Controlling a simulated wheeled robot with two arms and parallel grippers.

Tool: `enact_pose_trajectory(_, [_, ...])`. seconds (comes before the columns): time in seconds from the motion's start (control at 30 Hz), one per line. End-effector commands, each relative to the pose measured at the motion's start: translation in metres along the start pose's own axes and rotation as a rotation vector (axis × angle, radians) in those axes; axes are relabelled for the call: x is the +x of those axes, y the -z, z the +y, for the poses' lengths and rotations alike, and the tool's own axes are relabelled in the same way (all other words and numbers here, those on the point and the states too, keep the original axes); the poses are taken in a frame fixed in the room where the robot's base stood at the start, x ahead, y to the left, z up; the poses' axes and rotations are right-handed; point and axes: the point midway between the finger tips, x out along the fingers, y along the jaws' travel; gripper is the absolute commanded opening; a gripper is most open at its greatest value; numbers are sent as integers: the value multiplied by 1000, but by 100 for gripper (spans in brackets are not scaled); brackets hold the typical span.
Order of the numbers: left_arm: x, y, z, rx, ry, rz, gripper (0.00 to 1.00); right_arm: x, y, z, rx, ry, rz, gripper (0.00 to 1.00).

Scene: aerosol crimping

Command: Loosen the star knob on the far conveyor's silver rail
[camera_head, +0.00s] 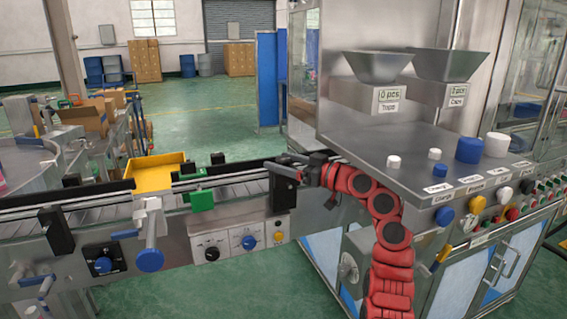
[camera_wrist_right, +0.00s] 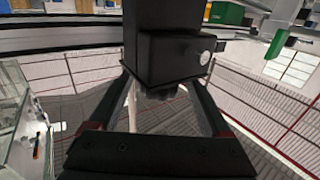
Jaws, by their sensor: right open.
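My right gripper (camera_head: 284,170) reaches from the right to the end of the conveyor (camera_head: 226,188) beside the machine. In the right wrist view, the gripper (camera_wrist_right: 160,84) is open, with one finger on each side of a black clamp block (camera_wrist_right: 170,58). A dark, lobed shape, which looks like the star knob (camera_wrist_right: 165,93), shows at the block's lower edge between the fingers. Whether the fingers touch it I cannot tell. The silver rail (camera_wrist_right: 70,40) runs across behind the block. In the head view the gripper hides the knob. My left gripper is not in view.
A green clamp (camera_head: 202,200), a yellow tray (camera_head: 158,173) and a black bracket (camera_head: 57,231) sit along the conveyor. A steel machine with a control shelf (camera_head: 400,150) stands close to my right arm. Open green floor (camera_head: 215,110) lies behind.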

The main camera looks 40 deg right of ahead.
Motion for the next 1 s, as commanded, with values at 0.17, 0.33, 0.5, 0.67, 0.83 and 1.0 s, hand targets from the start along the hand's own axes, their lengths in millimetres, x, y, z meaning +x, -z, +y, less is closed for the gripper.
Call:
enact_pose_trajectory(0.17, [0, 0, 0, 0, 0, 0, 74, -4, 0, 0, -1, -1, 1, 82])
enact_pose_trajectory(0.33, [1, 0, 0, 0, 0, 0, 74, -29, 2, 2, -4, -6, 4, 82])
enact_pose_trajectory(0.5, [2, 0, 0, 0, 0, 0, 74, -68, 0, 2, 0, -5, 1, 82])
enact_pose_trajectory(0.67, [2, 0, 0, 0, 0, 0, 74, -100, 0, 2, 0, -5, 2, 82])
enact_pose_trajectory(0.83, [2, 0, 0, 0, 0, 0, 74, -117, 0, 1, -1, -2, -1, 82])
enact_pose_trajectory(1.0, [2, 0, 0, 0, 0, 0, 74, -120, 0, 0, -1, 1, 0, 82])
